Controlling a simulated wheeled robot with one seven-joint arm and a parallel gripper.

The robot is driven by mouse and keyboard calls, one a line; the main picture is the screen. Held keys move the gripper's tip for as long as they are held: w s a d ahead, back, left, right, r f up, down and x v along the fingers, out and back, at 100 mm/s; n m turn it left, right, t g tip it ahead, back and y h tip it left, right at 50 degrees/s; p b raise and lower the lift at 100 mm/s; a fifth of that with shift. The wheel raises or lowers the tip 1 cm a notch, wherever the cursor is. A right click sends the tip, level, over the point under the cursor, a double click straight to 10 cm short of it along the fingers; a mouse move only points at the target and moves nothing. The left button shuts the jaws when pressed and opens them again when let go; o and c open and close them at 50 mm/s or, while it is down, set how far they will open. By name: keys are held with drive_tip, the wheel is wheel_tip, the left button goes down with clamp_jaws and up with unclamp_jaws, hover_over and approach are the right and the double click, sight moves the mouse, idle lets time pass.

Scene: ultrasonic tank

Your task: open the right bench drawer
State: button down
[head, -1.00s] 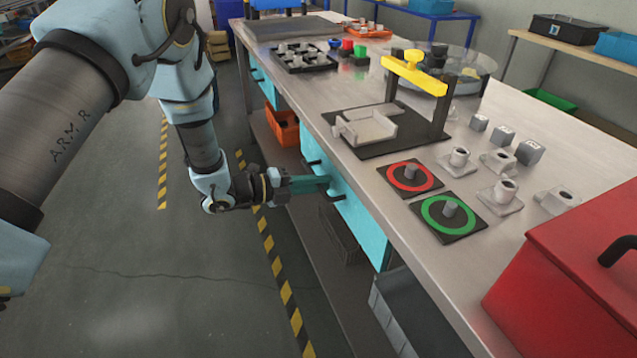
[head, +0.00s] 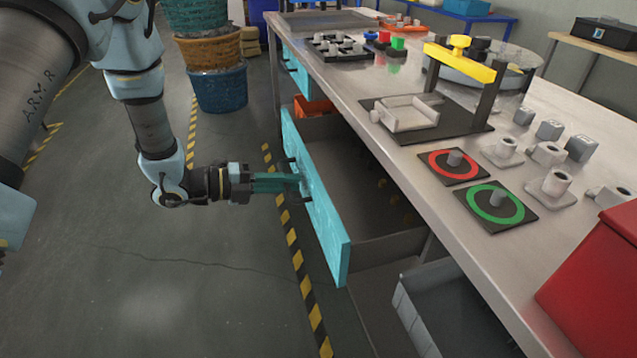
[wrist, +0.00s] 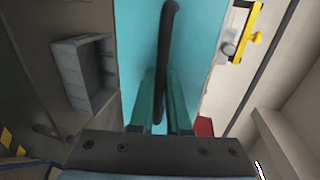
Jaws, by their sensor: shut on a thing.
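The right bench drawer has a turquoise front (head: 325,225) and stands pulled out from under the metal workbench, with its grey inside showing in the head view. Its dark bar handle is partly hidden behind my gripper (head: 298,183). In the wrist view the black handle (wrist: 168,45) runs lengthwise between the two teal fingers of my gripper (wrist: 167,105), which are shut on it. The turquoise drawer front (wrist: 205,40) fills the middle behind the handle.
A second turquoise drawer (head: 296,75) sits farther along the bench. A grey open bin (head: 450,310) stands below the bench near the drawer's near end. The benchtop (head: 345,85) carries fixtures and parts. Open floor (head: 200,290) lies left of the drawer.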

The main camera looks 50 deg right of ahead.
drive_tip(key=f+b+v, duration=0.2)
drive_tip(key=v, duration=1)
drive_tip(key=shift+w+a+f+b, duration=0.25)
drive_tip(key=shift+a+b, duration=0.05)
drive_tip(key=shift+a, duration=0.1)
drive_tip(key=c, duration=1.2)
unclamp_jaws()
drive_tip(key=shift+o, duration=0.2)
drive_tip(key=b+v, duration=0.1)
drive_tip(key=v, duration=0.9)
drive_tip(key=shift+w+a+b, duration=0.2)
drive_tip(key=shift+a+b, duration=0.1)
drive_tip(key=shift+b, duration=0.1)
